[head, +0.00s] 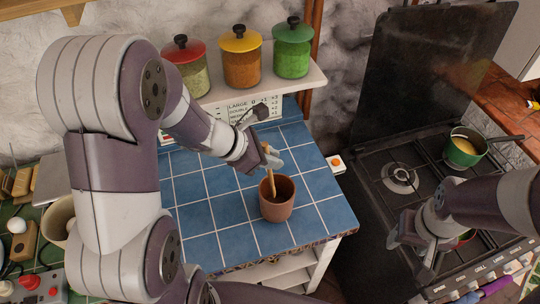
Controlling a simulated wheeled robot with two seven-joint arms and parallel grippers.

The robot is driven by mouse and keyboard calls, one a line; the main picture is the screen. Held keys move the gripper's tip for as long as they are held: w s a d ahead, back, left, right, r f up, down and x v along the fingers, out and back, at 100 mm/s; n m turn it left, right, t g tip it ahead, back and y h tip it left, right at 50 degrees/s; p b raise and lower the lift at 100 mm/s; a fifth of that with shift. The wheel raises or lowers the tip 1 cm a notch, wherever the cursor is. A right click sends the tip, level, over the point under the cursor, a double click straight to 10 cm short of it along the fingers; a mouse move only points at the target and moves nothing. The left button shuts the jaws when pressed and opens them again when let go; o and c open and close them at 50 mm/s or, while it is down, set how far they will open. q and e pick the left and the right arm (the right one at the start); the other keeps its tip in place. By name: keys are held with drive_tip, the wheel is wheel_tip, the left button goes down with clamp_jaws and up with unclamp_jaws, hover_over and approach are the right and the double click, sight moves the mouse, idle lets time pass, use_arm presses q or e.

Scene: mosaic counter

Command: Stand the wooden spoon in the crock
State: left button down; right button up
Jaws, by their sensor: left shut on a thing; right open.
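The wooden spoon (271,178) is upright, slightly tilted, with its lower end inside the crock's mouth. The brown clay crock (277,207) stands on the blue tiled counter (217,219) near its front right part. My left gripper (268,157) is shut on the spoon's upper part, just above and behind the crock. The spoon's lower end is hidden in the crock, so I cannot tell whether it touches the bottom. My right gripper (409,242) is open over the front of the stove, apart from the crock.
A shelf (305,80) above the counter holds jars with red, yellow and green (292,47) lids. A black stove (366,185) stands to the right, with a green pot (463,148) on it. Tiles around the crock are clear.

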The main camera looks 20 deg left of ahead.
use_arm(q)
drive_tip(key=f+b, duration=0.1)
drive_tip(key=w+f+b, duration=0.1)
drive_tip(key=f, duration=0.1)
drive_tip(key=f+b, duration=0.2)
drive_tip(key=shift+w+d+f, duration=0.1)
drive_tip(key=shift+w+d, duration=0.05)
drive_tip(key=shift+w, duration=0.1)
drive_tip(key=shift+f+b, duration=0.35)
drive_tip(key=shift+f, duration=0.05)
drive_tip(key=shift+s+f+b, duration=0.1)
drive_tip(key=shift+f+b, duration=0.2)
drive_tip(key=shift+b, duration=0.05)
drive_tip(key=shift+d, duration=0.1)
drive_tip(key=shift+c, duration=0.9)
unclamp_jaws()
